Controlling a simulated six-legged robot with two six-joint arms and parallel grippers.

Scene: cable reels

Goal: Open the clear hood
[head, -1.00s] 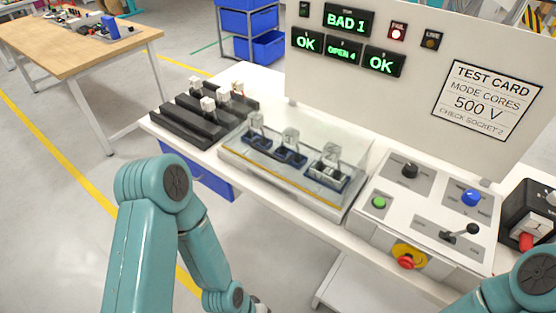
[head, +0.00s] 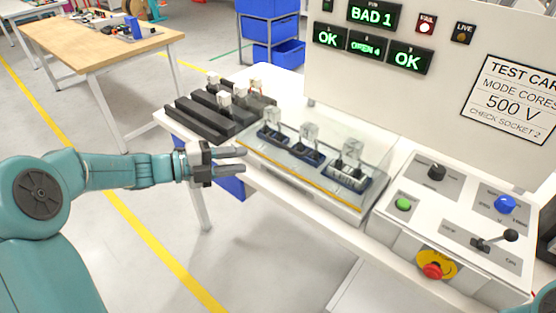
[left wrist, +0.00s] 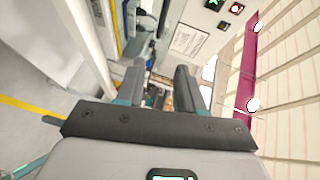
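The clear hood (head: 312,187) is a low see-through cover with a yellow strip along its front edge. It lies down over the test fixture on the white bench, and several clear-topped connectors in blue sockets show through it. My left gripper (head: 241,162) is at the hood's front left corner, fingers pointing right. Its two fingers are apart with nothing seen between them; I cannot tell whether they touch the hood. The left wrist view also shows the spread fingers (left wrist: 160,75). My right gripper is out of view.
Black racks (head: 205,118) with pale connectors stand left of the hood. The control panel (head: 410,232) with green button, knobs, lever and red stop button (head: 432,271) is right. The display board (head: 430,85) reads BAD 1 and rises behind. Floor left of the bench is free.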

